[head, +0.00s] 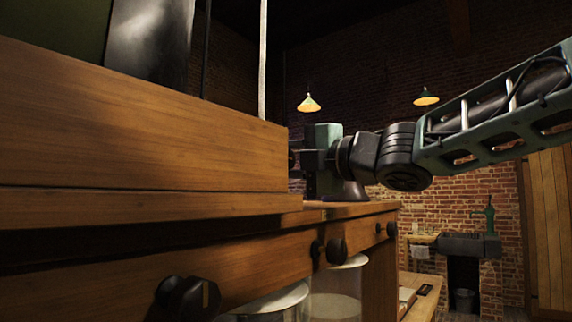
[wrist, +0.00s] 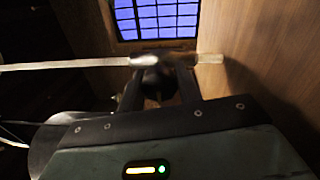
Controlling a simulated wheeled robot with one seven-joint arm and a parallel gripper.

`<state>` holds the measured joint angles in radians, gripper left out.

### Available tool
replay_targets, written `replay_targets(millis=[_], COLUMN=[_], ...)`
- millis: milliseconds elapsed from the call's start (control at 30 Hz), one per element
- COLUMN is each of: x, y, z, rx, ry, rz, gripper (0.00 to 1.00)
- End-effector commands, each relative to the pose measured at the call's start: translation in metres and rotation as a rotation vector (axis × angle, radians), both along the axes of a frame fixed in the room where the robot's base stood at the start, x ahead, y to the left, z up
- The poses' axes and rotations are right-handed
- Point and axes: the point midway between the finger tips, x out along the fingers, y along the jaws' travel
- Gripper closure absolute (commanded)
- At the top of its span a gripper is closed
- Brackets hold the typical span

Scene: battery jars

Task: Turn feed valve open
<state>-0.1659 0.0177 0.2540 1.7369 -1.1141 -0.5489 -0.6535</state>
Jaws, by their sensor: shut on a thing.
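In the wrist view, the two fingers of my gripper (wrist: 161,86) are shut on a dark rounded knob, apparently the feed valve (wrist: 155,80). It sits against a pale pipe or rod (wrist: 70,66) that runs across the view, with a lighter end piece at the right. Whether the valve stands open or shut cannot be told. In the head view my gripper (head: 297,160) reaches left behind the end of the wooden cabinet, so its fingertips and the valve are mostly hidden.
The wooden cabinet (head: 130,130) fills the left, with dark knobs (head: 337,251) along its lower front. Glass jars (head: 338,292) stand beneath. Lamps hang behind.

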Motion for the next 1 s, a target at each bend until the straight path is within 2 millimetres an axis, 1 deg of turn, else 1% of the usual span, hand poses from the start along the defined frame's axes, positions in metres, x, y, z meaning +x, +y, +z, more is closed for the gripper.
replay_targets(millis=[400,433,500,833,933,1000], x=[0.0,0.0,0.0,-0.002,-0.007,-0.014], y=[0.0,0.0,0.0,-0.002,-0.009,-0.019], z=[0.003,0.003,0.002,0.001,0.0,-0.001], rx=[-0.003,-0.003,-0.003,-0.004,-0.005,-0.006], ry=[-0.01,-0.01,-0.01,-0.007,-0.008,-0.009], rz=[0.0,0.0,0.0,0.0,-0.001,-0.003], gripper=[0.89,0.6,0.46,0.46,0.46,0.46])
